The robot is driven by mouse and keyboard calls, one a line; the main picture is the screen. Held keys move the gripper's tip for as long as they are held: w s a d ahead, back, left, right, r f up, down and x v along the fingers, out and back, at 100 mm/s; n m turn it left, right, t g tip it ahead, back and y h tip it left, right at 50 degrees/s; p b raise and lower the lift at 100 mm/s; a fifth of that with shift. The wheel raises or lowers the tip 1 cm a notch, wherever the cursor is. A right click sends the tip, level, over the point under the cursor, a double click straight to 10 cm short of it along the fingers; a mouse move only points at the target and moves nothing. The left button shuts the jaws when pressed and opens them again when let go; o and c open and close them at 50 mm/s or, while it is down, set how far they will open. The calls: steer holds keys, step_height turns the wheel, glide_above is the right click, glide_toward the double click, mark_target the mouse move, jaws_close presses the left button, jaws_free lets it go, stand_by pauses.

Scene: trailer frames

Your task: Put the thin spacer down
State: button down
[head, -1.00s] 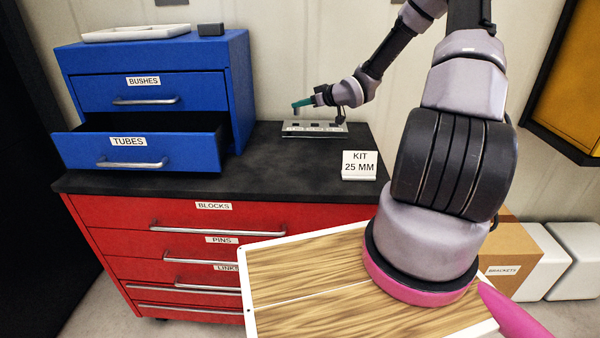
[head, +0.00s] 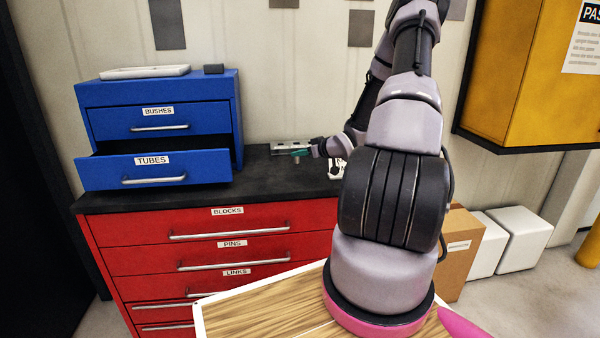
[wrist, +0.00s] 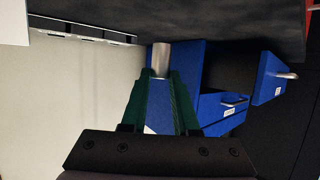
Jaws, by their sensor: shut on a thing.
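My gripper (head: 301,153) has green fingers and is shut on a short silver cylinder, the spacer (wrist: 161,60). In the wrist view the spacer sticks out past the fingertips, with the dark worktop (wrist: 200,18) beyond it. In the head view the spacer (head: 296,160) is small and points down from the fingers. The grey kit tray (head: 288,146) lies on the worktop just behind the gripper; it shows edge-on in the wrist view (wrist: 80,31). I cannot tell whether the spacer touches the worktop. My arm hides the tray's right part.
A blue cabinet (head: 237,110) stands left on the worktop, its TUBES drawer (head: 153,172) pulled out. A white tray (head: 145,72) and a dark block (head: 213,69) lie on top. Bare worktop (head: 255,185) lies between drawer and gripper. A yellow cabinet (head: 520,80) hangs at right.

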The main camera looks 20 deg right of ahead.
steer(key=shift+f, duration=2.95)
steer(key=shift+f, duration=0.1)
steer(key=c, duration=0.7)
jaws_free()
